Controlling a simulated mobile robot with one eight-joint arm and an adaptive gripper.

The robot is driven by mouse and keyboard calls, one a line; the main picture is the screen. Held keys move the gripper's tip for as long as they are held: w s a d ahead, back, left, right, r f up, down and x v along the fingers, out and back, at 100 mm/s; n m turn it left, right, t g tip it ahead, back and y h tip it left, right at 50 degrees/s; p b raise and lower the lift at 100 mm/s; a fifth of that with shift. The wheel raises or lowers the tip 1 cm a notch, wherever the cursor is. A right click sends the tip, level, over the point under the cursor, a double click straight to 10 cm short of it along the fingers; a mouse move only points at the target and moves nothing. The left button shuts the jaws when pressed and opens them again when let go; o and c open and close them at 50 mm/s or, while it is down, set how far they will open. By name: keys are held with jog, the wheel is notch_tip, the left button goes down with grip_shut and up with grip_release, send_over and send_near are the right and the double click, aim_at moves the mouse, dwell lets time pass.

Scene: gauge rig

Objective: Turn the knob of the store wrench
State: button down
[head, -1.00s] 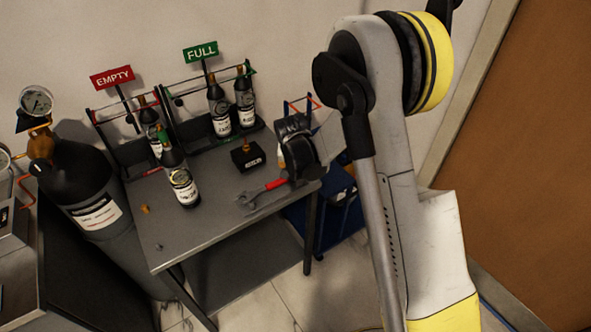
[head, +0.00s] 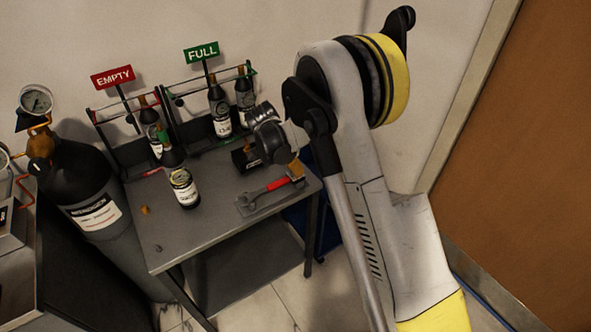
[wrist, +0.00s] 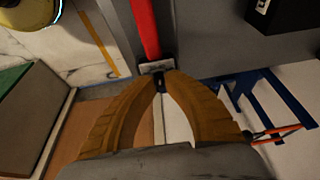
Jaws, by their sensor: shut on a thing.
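The store wrench, with a grey head and red handle (head: 276,184), lies on a grey plate at the front right of the grey table (head: 215,225). In the wrist view its red handle (wrist: 146,28) runs up from a pale end piece. My gripper (head: 297,178) is at the handle's right end, by the table's right edge. In the wrist view its tan fingers (wrist: 160,80) converge there, shut on a small dark part at the wrench's end. The fingertips mostly hide that part, so I cannot make out the knob's shape.
A bottle (head: 182,185) stands left of the wrench. More bottles stand in racks under the EMPTY sign (head: 112,76) and FULL sign (head: 201,51). A black box (head: 246,156) is partly behind my gripper. A large gas cylinder (head: 85,195) stands at left. A blue frame (wrist: 265,110) is beside the table.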

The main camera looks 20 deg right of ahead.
jog(key=shift+m+g, duration=0.5)
jog(key=shift+m, duration=0.6)
jog(key=c, duration=1.3)
grip_release()
jog(key=shift+c, duration=0.2)
jog(key=v, duration=1.2)
